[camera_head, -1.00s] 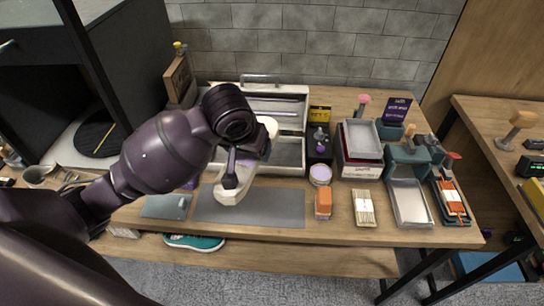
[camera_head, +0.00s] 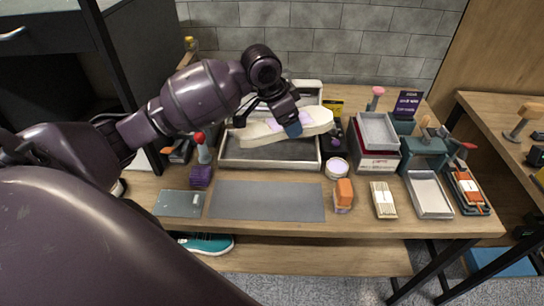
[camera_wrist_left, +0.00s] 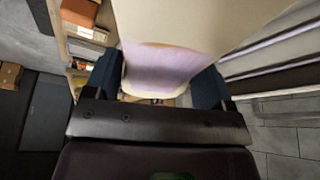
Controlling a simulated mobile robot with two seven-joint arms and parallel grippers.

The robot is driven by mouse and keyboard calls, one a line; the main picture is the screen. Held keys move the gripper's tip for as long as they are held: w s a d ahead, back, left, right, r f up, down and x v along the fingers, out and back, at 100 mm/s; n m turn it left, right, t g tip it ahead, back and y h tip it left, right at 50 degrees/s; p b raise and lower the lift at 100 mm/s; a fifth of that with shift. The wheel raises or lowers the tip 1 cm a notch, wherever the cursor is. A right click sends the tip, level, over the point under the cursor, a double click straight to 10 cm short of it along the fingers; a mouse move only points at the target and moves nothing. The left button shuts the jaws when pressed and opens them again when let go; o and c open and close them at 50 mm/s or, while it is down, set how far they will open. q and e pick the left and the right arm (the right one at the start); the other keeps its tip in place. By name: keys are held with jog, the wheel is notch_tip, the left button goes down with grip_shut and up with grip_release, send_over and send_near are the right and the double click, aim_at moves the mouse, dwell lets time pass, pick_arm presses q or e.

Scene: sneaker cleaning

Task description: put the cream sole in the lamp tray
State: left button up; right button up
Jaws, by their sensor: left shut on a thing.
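The cream sole (camera_head: 262,133) has a pale purple patch near its middle and lies lengthwise left to right in the head view. My left gripper (camera_head: 292,128) is shut on the sole and holds it above the lamp tray (camera_head: 228,161), an open box with pale walls, a dark grey floor and a raised lid. In the left wrist view the sole (camera_wrist_left: 165,68) sits between the two blue fingers of the gripper (camera_wrist_left: 160,85). The gripper hides part of the sole and of the tray's back. My right gripper is not in view.
A grey mat (camera_head: 266,202) lies bare in front of the tray. A purple block (camera_head: 201,176) stands left of it. A round jar (camera_head: 337,167), an orange sponge block (camera_head: 344,193) and stacked grey trays (camera_head: 377,132) stand to the right. The lid stands behind.

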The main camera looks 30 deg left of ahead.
pick_arm(q)
jog(key=w+a+r+m+g+h+b, duration=0.1)
jog(key=w+a+r+m+b, duration=0.25)
jog(key=w+a, duration=0.35)
send_over(276, 152)
jog(key=a, duration=0.1)
notch_tip(276, 152, down, 14)
jog(key=r, duration=0.1)
jog(key=shift+s+a+f+m+b, duration=0.2)
jog(key=shift+s+f+m+b, duration=0.2)
jog(key=shift+f, duration=0.25)
jog(key=shift+g, duration=0.3)
notch_tip(276, 152, down, 5)
jog(key=shift+f+b, duration=0.15)
jog(key=shift+b, duration=0.3)
jog(key=shift+f, duration=0.2)
jog(key=shift+r, duration=0.1)
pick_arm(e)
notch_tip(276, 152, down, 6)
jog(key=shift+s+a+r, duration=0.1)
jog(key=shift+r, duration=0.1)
